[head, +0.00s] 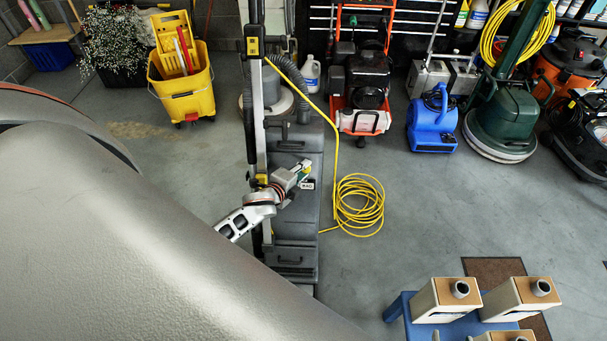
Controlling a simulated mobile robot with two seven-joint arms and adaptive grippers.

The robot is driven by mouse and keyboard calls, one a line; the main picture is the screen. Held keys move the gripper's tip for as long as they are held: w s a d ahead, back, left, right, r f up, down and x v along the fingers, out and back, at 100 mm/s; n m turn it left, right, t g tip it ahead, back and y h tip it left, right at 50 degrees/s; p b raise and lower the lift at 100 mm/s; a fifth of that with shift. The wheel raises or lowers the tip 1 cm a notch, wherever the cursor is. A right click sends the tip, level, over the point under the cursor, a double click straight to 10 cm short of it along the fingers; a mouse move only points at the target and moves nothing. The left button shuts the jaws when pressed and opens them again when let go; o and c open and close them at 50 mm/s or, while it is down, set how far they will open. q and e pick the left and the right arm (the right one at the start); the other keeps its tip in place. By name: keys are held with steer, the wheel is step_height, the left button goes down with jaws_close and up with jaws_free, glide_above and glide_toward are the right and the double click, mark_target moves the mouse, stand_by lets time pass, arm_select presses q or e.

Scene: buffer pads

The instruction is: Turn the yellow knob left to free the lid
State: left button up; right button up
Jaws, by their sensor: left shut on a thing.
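A dark grey machine casing (297,222) with handles stands on the floor at the middle of the head view, behind an upright silver pole (258,110). My left gripper (305,172) is over the casing's upper face. It is shut on a small yellow knob (307,168), which is mostly hidden by the fingers. The knob's turn angle is too small to make out. I cannot tell where the lid's edge runs, and the casing looks closed. My right gripper is out of view.
A coiled yellow cable (359,205) lies right of the casing. A yellow mop bucket (188,92) stands at upper left, a blue blower (432,122) at upper right. Tan-topped boxes (445,299) sit on a blue stand (398,306) at lower right. Floor between is clear.

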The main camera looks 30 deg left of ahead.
arm_select(q)
steer(key=shift+f+n+t+b, duration=0.2)
steer(key=shift+n+t+b, duration=0.3)
steer(key=shift+n+b, duration=0.55)
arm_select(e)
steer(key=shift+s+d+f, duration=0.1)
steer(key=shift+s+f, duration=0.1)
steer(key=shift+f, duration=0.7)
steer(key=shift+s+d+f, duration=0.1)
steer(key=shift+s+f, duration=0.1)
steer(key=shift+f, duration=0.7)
arm_select(q)
steer(key=shift+r, duration=0.1)
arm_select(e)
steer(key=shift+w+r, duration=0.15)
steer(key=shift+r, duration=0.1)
arm_select(q)
steer(key=o, duration=1.1)
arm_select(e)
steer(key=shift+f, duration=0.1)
arm_select(q)
steer(key=shift+s, duration=0.1)
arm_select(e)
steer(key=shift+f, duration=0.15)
arm_select(q)
steer(key=v, duration=1.2)
